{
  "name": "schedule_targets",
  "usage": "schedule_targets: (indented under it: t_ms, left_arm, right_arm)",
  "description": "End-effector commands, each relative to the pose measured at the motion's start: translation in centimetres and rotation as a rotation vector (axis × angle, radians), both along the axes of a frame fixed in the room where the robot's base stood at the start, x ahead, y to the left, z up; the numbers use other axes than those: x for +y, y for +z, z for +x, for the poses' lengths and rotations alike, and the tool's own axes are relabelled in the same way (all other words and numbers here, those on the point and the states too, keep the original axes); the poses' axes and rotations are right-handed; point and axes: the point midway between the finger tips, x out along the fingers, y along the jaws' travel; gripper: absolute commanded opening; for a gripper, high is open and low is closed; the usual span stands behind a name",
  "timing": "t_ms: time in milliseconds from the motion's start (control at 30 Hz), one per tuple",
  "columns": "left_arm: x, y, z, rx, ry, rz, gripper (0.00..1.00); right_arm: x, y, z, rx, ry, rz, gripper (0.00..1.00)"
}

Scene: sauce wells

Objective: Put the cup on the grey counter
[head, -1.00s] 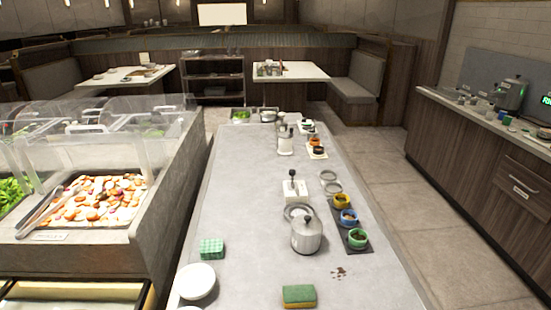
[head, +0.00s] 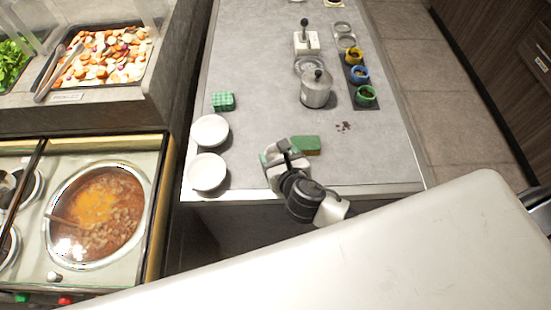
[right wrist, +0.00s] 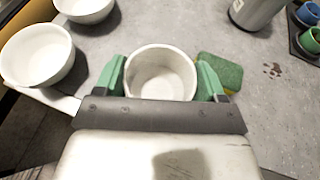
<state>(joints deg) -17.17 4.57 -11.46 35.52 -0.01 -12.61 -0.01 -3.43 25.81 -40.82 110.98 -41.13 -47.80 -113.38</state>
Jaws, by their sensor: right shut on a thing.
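My right gripper (head: 277,157) is over the near end of the grey counter (head: 262,62), left of the sponge. In the right wrist view its green fingers are shut on a white cup (right wrist: 161,88), one finger on each side. The cup is upright with its open top showing, and it looks empty. In the head view the gripper mostly hides the cup. I cannot tell whether its base touches the counter. My left gripper is not in view.
Two white bowls (head: 210,131) (head: 207,172) stand left of the gripper. A green and yellow sponge (head: 306,146) lies close on the right. A green checked block (head: 223,101), a metal pot (head: 316,89) and sauce cups (head: 360,75) are farther back. The counter's middle is clear.

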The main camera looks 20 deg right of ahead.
Motion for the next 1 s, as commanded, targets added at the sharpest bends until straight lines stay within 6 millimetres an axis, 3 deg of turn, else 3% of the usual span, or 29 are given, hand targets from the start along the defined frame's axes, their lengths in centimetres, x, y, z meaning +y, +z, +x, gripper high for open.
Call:
schedule_targets:
  t_ms: [167,433,867,900,1000]
  left_arm:
    - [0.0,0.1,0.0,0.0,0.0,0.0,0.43]
    - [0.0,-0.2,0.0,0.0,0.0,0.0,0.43]
    - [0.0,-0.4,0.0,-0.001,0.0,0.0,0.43]
    - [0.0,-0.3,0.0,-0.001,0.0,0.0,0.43]
    - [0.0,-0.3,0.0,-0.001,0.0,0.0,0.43]
  right_arm:
    - [0.5,-0.9,1.2,0.0,0.0,0.001,0.46]
    - [0.4,-4.5,1.2,0.001,-0.001,-0.002,0.46]
    - [0.4,-5.2,1.2,0.0,-0.001,0.0,0.46]
    - [0.4,-5.1,1.2,0.0,-0.001,0.0,0.77]
    - [0.4,-5.1,1.2,0.0,-0.001,0.0,0.92]
